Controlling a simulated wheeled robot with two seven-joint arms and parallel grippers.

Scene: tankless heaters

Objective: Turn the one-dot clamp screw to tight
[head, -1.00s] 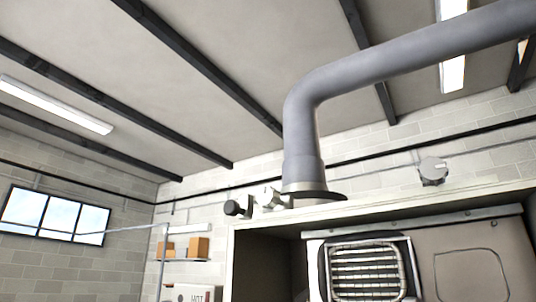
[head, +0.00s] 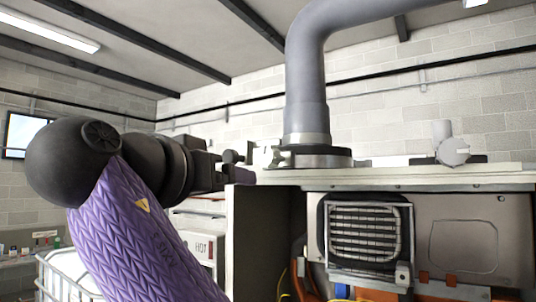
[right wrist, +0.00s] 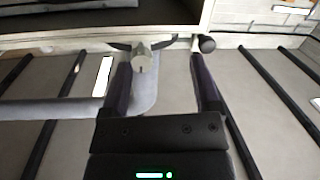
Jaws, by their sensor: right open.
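A pale fitting with a small tab (head: 268,155), likely a clamp screw, sits at the left of the grey pipe's base. A grey winged knob (right wrist: 142,62) shows in front of the pipe in the right wrist view. I cannot read dots on any knob. My right gripper (right wrist: 165,70) is open and empty, its fingers spread either side of the view, the winged knob nearer the left finger. The only arm in the head view enters from the lower left; its gripper (head: 242,170) is beside the fitting and seems to be my right one. My left gripper is not seen.
A grey pipe (head: 305,90) rises from the cabinet top (head: 420,178). A dark knob (right wrist: 207,45) is beside my right finger. A grey dial with an upright tab (head: 455,152) stands farther right. The cabinet side panel (head: 255,240) is below my gripper.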

